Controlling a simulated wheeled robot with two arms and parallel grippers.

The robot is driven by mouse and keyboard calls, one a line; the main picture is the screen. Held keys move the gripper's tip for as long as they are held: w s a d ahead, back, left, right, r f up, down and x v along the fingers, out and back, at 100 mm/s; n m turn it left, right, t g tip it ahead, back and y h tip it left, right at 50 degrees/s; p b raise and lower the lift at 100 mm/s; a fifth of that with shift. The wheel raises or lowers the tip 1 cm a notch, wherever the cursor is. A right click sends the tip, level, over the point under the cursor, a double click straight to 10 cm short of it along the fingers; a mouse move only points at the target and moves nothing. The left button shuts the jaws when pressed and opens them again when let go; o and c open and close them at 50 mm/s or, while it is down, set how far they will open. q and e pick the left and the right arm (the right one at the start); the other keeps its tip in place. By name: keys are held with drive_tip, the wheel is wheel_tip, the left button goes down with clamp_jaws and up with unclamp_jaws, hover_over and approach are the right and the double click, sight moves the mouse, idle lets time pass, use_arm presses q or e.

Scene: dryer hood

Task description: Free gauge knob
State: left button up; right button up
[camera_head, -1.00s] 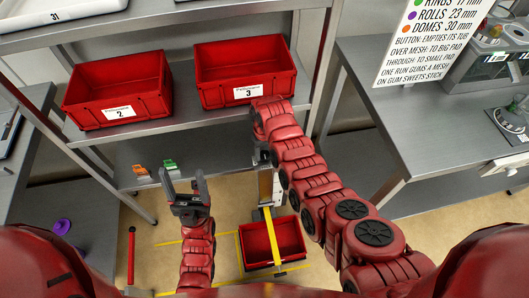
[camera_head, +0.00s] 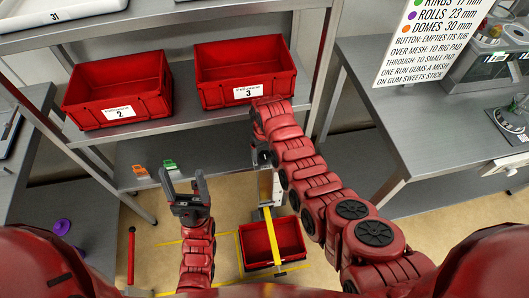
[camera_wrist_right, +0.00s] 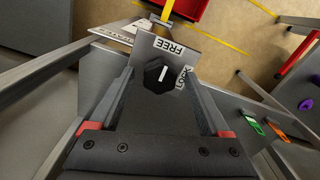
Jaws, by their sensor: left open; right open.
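The gauge knob (camera_wrist_right: 158,78) is black and faceted with a white pointer mark. In the right wrist view it sits on a grey plate (camera_wrist_right: 142,55), between the fingers of my right gripper (camera_wrist_right: 160,85). The fingers are open on either side of it, and I cannot tell whether they touch it. The mark runs nearly up and down in the picture, towards the FREE label (camera_wrist_right: 168,47). A second label (camera_wrist_right: 187,78) is partly hidden by a finger. In the head view my right arm hides the knob. My left gripper (camera_head: 184,181) is open and empty.
Red bins 2 (camera_head: 119,113) and 3 (camera_head: 248,91) stand on the shelf. Below are orange (camera_head: 140,170) and green (camera_head: 170,164) pieces. A red floor bin (camera_head: 258,243) sits under a yellow bar (camera_head: 271,235). A grey bench (camera_head: 400,120) stands right.

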drive_tip(key=shift+r, duration=0.1)
wheel_tip(320, 180, up, 9)
drive_tip(key=b, duration=0.1)
wheel_tip(320, 180, up, 8)
drive_tip(key=p, duration=0.7)
hover_over(264, 154)
drive_tip(key=shift+d, duration=0.1)
drive_tip(key=shift+s, duration=0.1)
